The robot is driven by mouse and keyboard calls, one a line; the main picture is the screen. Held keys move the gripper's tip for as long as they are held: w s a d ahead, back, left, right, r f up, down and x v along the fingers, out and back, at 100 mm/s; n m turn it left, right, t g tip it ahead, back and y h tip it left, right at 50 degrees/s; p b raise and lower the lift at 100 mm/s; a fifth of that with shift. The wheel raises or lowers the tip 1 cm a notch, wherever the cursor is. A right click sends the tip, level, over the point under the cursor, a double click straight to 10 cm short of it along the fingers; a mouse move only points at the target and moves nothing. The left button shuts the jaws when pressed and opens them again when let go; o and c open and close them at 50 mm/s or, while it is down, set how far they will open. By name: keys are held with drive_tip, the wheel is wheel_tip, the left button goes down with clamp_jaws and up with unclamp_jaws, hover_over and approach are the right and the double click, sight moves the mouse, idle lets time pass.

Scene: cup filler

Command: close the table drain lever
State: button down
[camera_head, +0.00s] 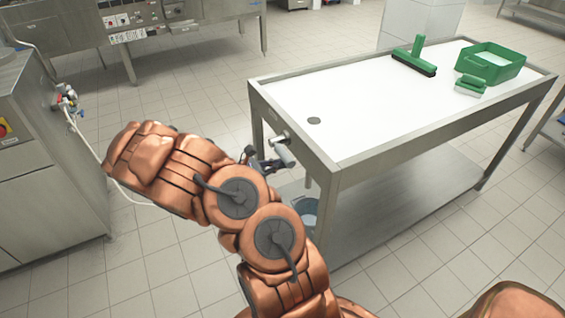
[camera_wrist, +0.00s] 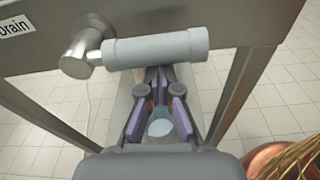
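The table drain lever is a grey cylindrical handle (camera_wrist: 158,47) on a round metal pivot (camera_wrist: 80,53), fixed to the table's end panel. It lies roughly horizontal across the wrist view, with the pivot at its left end. In the head view the lever (camera_head: 285,155) shows at the table's near left corner. My gripper (camera_wrist: 162,80) is open and empty, with a gap between its fingers. Its fingertips are just below the handle in the wrist view; I cannot tell whether they touch it. In the head view my gripper (camera_head: 258,162) is partly hidden by my arm.
A "Drain" label (camera_wrist: 12,27) is left of the pivot. The white-topped table (camera_head: 365,105) has a drain hole (camera_head: 314,121), a green squeegee (camera_head: 414,59), a green brush (camera_head: 470,86) and a green tub (camera_head: 491,65). A bucket (camera_head: 306,212) stands below. A steel cabinet (camera_head: 45,165) is left.

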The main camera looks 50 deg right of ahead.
drive_tip(key=shift+s, duration=0.1)
idle(0.4)
drive_tip(key=w+a+f+b, duration=0.2)
drive_tip(key=w+a, duration=0.2)
drive_tip(key=a, duration=0.4)
drive_tip(key=shift+a+f+b, duration=0.15)
drive_tip(key=shift+f+b, duration=0.1)
drive_tip(key=shift+b, duration=0.15)
idle(0.3)
